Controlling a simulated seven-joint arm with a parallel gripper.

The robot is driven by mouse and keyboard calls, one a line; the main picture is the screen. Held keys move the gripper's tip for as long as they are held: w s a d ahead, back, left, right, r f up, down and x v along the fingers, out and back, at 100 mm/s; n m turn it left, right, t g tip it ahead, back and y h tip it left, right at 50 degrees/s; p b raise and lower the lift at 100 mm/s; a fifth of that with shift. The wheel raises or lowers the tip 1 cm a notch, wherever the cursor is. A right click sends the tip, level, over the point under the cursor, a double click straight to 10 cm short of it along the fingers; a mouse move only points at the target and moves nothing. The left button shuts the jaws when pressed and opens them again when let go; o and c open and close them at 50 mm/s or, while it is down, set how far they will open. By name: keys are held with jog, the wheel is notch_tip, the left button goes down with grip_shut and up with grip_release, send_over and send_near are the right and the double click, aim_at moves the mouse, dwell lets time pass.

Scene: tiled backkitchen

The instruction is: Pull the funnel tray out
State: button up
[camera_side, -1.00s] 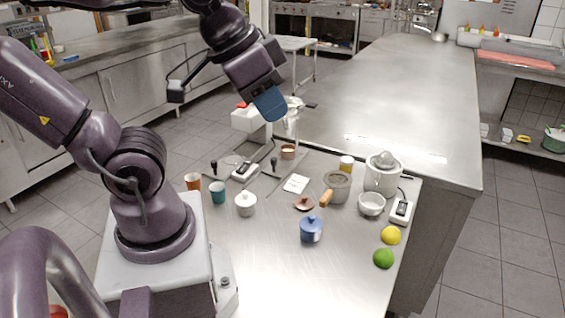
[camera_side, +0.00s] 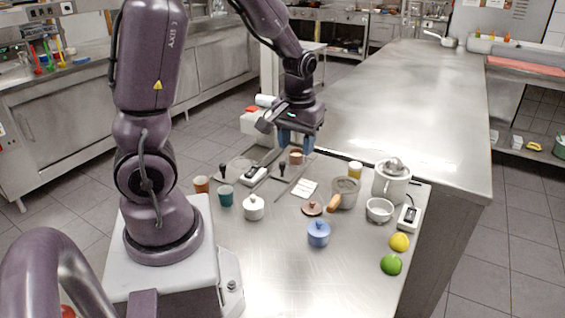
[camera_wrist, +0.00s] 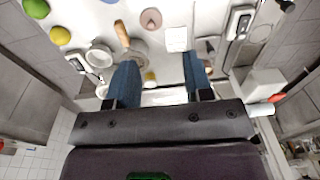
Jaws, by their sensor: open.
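My gripper (camera_side: 297,140) hangs over the back of the steel worktop (camera_side: 275,270), its two blue fingers pointing down. In the wrist view the fingers (camera_wrist: 157,78) stand wide apart with nothing held between them. I cannot clearly pick out the funnel tray. Below and beside the fingers in the side view are flat pieces with dark upright knobs, one at the right (camera_side: 282,170) and one at the left (camera_side: 223,171). A small brown cup (camera_side: 296,157) stands just under the fingers. The fingers partly hide what lies behind them.
A white box-like appliance (camera_side: 256,124) stands left of my gripper. A blue lidded pot (camera_side: 318,233) stands nearer; the front is clear.

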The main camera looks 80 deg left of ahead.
aim_at(282, 163)
jog(key=w+a+f+n+y, duration=0.1)
jog(key=a+f+n+y, duration=0.2)
jog(key=a, duration=0.4)
jog(key=w+a+f+n+y, duration=0.1)
jog(key=a+f+n, duration=0.2)
jog(key=a+n, duration=0.35)
jog(key=shift+m+h, duration=0.3)
jog(key=shift+m, duration=0.15)
jog(key=x, duration=1.2)
jog(key=shift+s+a, duration=0.15)
jog(key=shift+a, duration=0.25)
grip_shut()
